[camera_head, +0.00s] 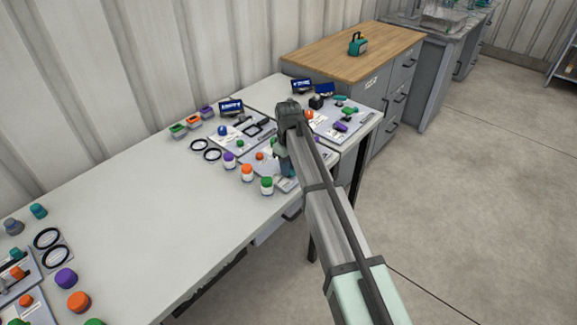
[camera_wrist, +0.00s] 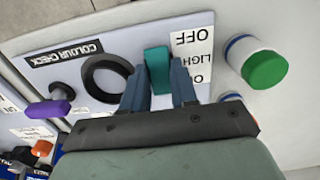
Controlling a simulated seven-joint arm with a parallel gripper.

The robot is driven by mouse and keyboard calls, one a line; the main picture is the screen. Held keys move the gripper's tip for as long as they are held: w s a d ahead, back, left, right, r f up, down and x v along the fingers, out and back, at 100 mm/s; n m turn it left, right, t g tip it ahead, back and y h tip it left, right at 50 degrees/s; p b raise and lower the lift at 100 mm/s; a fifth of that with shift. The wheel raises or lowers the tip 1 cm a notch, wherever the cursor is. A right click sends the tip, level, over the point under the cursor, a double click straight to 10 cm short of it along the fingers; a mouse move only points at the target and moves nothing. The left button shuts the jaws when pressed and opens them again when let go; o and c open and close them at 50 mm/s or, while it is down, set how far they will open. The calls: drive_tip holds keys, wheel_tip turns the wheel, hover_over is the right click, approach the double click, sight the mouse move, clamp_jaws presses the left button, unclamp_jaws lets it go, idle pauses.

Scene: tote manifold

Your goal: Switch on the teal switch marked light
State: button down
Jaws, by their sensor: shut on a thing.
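The teal switch (camera_wrist: 157,62) stands on a pale panel in the wrist view, beside a white label (camera_wrist: 192,55) reading OFF, LIGHT and ON, seen upside down. OFF is at the top of the picture and ON is lower, partly hidden by my gripper. My gripper (camera_wrist: 159,86) has one dark blue finger on each side of the teal switch and is shut on it. The switch's base is hidden by my fingers, so I cannot tell its setting. In the head view my gripper (camera_head: 287,169) reaches down to the panel at the table's front edge; my arm hides the switch.
A black ring (camera_wrist: 105,78) and a purple knob (camera_wrist: 50,105) are left of the switch in the wrist view. A green-capped white jar (camera_wrist: 263,68) stands close on the right. The white table (camera_head: 150,215) has free room left of the panels in the head view.

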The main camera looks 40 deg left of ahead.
drive_tip(key=shift+w+a+h, duration=0.1)
drive_tip(key=shift+a+h, duration=0.4)
drive_tip(key=shift+h, duration=0.4)
drive_tip(key=shift+a+h, duration=0.15)
drive_tip(key=shift+h, duration=1.45)
drive_tip(key=c, duration=0.9)
unclamp_jaws()
